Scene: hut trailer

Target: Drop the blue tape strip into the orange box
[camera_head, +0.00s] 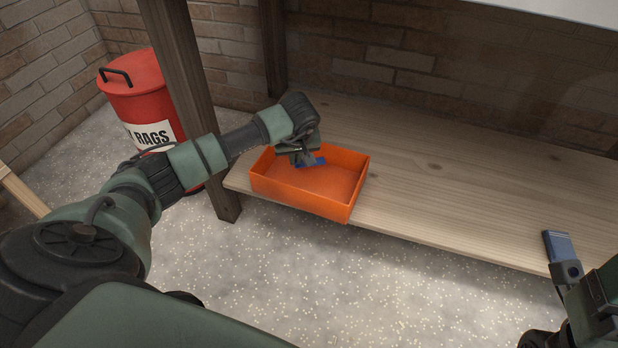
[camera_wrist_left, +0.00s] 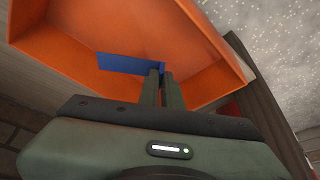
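The blue tape strip (camera_head: 311,162) is in my left gripper, over the inside of the open orange box (camera_head: 300,199). In the left wrist view the strip (camera_wrist_left: 125,63) sticks out sideways from the tips of my left gripper (camera_wrist_left: 161,72), whose two fingers are close together on its end. The orange box (camera_wrist_left: 215,48) fills much of that view beyond the fingertips.
The box stands on a wooden shelf (camera_head: 460,190), near its front left. A wooden post (camera_head: 190,75) rises left of it. A red rag bin (camera_head: 139,92) stands on the floor behind. The shelf's middle is clear.

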